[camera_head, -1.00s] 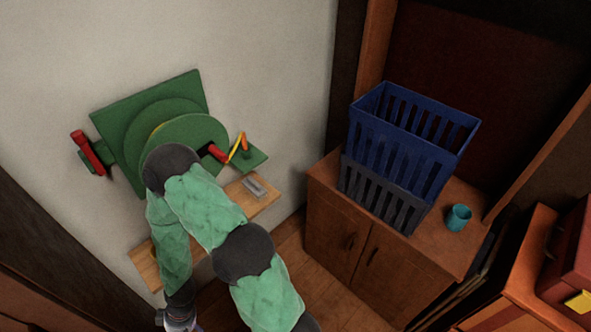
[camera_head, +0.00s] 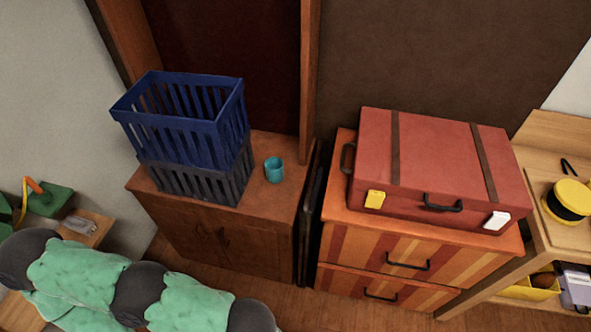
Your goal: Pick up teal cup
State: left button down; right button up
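The teal cup (camera_head: 274,170) stands upright on top of the brown wooden cabinet (camera_head: 268,215), near its right end. It is just right of the stacked baskets and apart from them. My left arm, with green sleeves, crosses the lower left of the view. Its gripper is outside the picture. My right arm and gripper are not in view. Nothing touches the cup.
A blue basket (camera_head: 185,140) sits on a grey basket (camera_head: 200,184) left of the cup. Dark flat panels (camera_head: 312,225) stand beside the cabinet. A red suitcase (camera_head: 435,165) lies on a striped drawer chest (camera_head: 370,247). Wooden floor is free in front of the cabinet.

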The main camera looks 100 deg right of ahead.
aim_at(275, 166)
jog(key=z, duration=2)
jog(key=j+z, duration=0.15)
jog(key=z, duration=0.35)
jog(key=j+z, duration=0.2)
jog(key=z, duration=0.25)
jog(key=j+z, duration=0.2)
jog(key=z, duration=0.3)
jog(key=j+z, duration=0.15)
jog(key=z, duration=0.3)
